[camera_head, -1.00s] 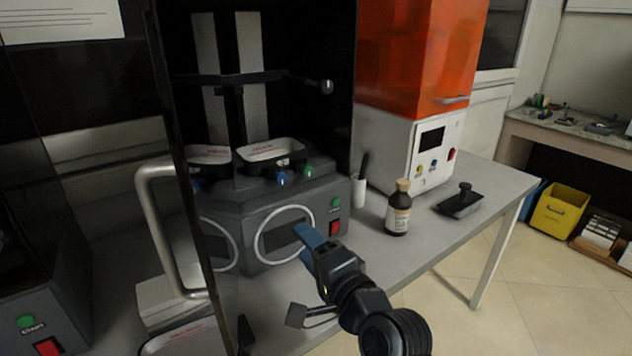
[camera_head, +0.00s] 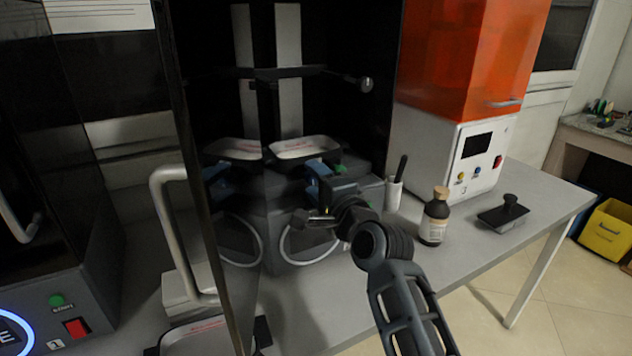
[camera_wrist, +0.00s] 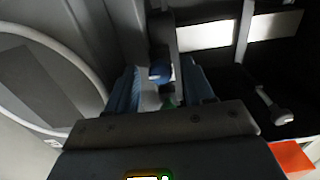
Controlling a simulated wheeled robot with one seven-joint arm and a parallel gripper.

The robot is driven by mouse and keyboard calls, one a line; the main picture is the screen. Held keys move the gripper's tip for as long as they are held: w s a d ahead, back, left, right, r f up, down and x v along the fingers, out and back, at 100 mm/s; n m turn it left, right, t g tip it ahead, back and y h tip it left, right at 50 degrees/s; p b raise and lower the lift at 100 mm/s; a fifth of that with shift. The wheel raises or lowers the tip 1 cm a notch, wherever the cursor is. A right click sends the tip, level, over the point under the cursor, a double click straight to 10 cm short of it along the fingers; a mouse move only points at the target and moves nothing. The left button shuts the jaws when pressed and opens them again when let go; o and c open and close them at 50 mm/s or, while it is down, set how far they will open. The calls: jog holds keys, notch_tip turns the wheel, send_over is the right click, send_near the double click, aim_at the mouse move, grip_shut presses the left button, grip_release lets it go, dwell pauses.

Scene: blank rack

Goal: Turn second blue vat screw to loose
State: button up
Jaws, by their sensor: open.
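The printer's vat (camera_head: 304,150) is a black-rimmed tray on the grey base (camera_head: 362,192). My gripper (camera_head: 318,178) is at the front edge of the vat, with its blue fingers pointing toward the screws. In the wrist view a blue vat screw (camera_wrist: 160,73) shows in the gap between the open fingers (camera_wrist: 164,88). I cannot tell whether they touch it. In the head view the gripper hides the blue screw, and a green knob (camera_head: 340,167) shows just right of the fingers.
The clear door with a metal handle (camera_head: 168,235) stands open at left. A holder with a black-handled tool (camera_head: 393,192), a brown bottle (camera_head: 435,217) and a black tray (camera_head: 503,213) stand on the table at right. An orange-topped machine (camera_head: 470,60) stands behind them.

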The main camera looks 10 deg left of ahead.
jog(key=shift+a, duration=0.1)
jog(key=shift+c, duration=0.4)
grip_shut()
